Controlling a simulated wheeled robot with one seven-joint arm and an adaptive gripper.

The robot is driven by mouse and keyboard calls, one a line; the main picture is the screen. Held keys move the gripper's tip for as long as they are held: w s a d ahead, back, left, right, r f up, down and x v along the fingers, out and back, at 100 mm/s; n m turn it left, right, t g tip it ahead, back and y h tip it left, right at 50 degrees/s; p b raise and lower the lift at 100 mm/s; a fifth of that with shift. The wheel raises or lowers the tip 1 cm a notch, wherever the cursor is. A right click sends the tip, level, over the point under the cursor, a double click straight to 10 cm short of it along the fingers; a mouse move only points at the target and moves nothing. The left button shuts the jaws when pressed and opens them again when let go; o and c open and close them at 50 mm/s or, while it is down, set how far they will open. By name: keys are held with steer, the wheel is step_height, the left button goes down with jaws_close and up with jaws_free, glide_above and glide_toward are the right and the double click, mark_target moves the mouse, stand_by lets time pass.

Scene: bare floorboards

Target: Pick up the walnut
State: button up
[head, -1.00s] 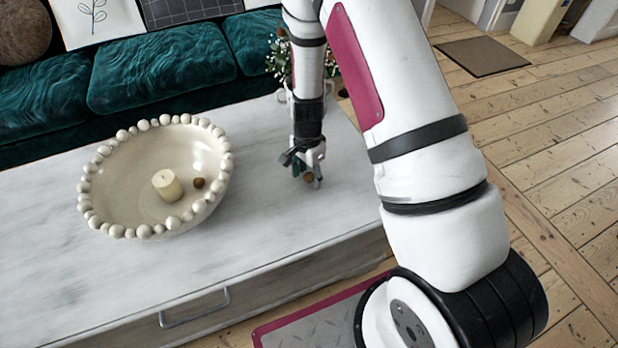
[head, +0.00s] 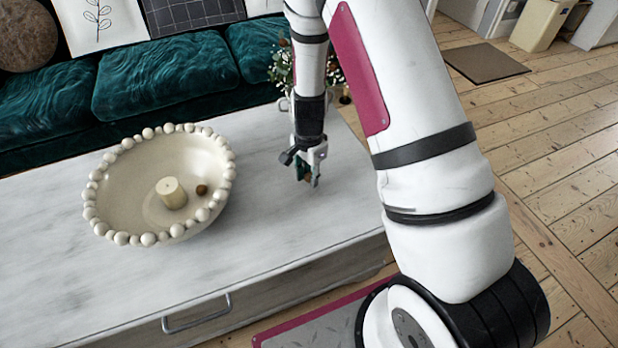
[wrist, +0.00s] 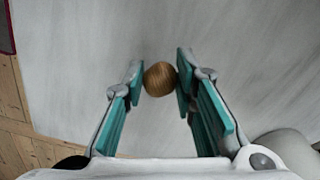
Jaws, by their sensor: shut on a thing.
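The walnut (wrist: 160,79) is a small round brown thing with grain lines. In the wrist view it sits between the tips of my gripper (wrist: 160,80), with a teal-padded finger against each side. My gripper is shut on it. In the head view my gripper (head: 306,178) hangs over the right part of the table, and the walnut shows only as a small brown spot between the fingers. Whether it is clear of the tabletop is hard to tell.
A pale bowl with a beaded rim (head: 90,195) stands left on the whitish table (head: 50,280). It holds a cream candle (head: 172,192) and a small brown ball (head: 201,190). A flower vase (head: 284,103) stands behind my gripper, before a teal sofa (head: 165,75).

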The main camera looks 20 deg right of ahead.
steer(key=s, duration=0.5)
steer(key=s+p, duration=0.1)
steer(key=s, duration=0.4)
steer(key=s+r, duration=0.1)
steer(key=s, duration=0.4)
steer(key=shift+a+p, duration=0.2)
steer(key=shift+p, duration=0.1)
steer(key=shift+s+a+r, duration=0.1)
steer(key=shift+s+r, duration=0.05)
steer(key=shift+s, duration=0.05)
steer(key=shift+a+r+p, duration=0.15)
steer(key=shift+p, duration=0.15)
steer(key=w+a+r, duration=0.4)
steer(key=w+a, duration=0.4)
steer(key=a, duration=0.6)
steer(key=w+a+r+p, duration=0.1)
steer(key=w+a+r, duration=0.4)
steer(key=a, duration=0.9)
steer(key=w+a+r, duration=0.4)
steer(key=w+a, duration=0.8)
steer(key=a, duration=0.3)
steer(key=shift+r+p, duration=0.15)
steer(key=shift+p, duration=0.25)
